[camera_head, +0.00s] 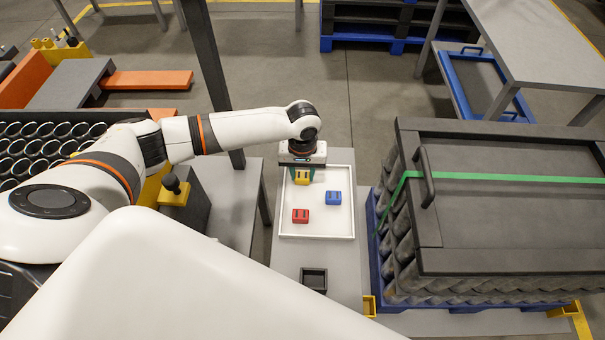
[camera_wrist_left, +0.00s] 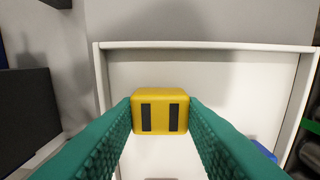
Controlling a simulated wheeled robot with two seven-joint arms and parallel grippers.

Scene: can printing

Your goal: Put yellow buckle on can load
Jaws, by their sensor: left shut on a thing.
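The yellow buckle (camera_head: 302,178) is a small block with two dark slots. My left gripper (camera_head: 302,172) is shut on it over the far left part of a white tray (camera_head: 345,236). In the left wrist view the buckle (camera_wrist_left: 160,98) sits between two green ribbed fingers (camera_wrist_left: 160,118). I cannot tell whether it clears the tray floor. The can load (camera_head: 500,200) stands to the right of the tray, under a dark lid with a green strap (camera_head: 520,175) across it. My right gripper is not in view.
A red buckle (camera_head: 300,215) and a blue buckle (camera_head: 334,198) lie in the tray. A small dark box (camera_head: 314,279) stands in front of it. The load's lid has a raised handle (camera_head: 425,178) on its left side. A grey table (camera_head: 530,40) stands behind right.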

